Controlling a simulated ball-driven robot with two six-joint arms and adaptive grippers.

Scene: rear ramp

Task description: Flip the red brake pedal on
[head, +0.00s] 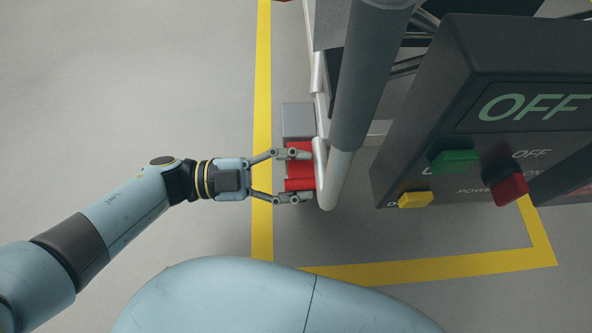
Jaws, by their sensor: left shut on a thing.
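The red brake pedal (299,170) is low down beside a white frame tube, near the middle of the head view. My left gripper (297,176) reaches in from the left with one finger at the far side of the pedal and one at the near side. It is shut on the pedal. The fingertips cover parts of the pedal's two ends, and its right end meets the frame tube. I cannot tell from above how far the pedal is tilted. My right gripper does not show.
A grey block (298,121) sits just beyond the pedal. A thick grey post (367,75) rises right of it. A dark control box (470,110) with an OFF display and green, yellow and red buttons stands at the right. Yellow floor lines (262,100) run around. The left floor is clear.

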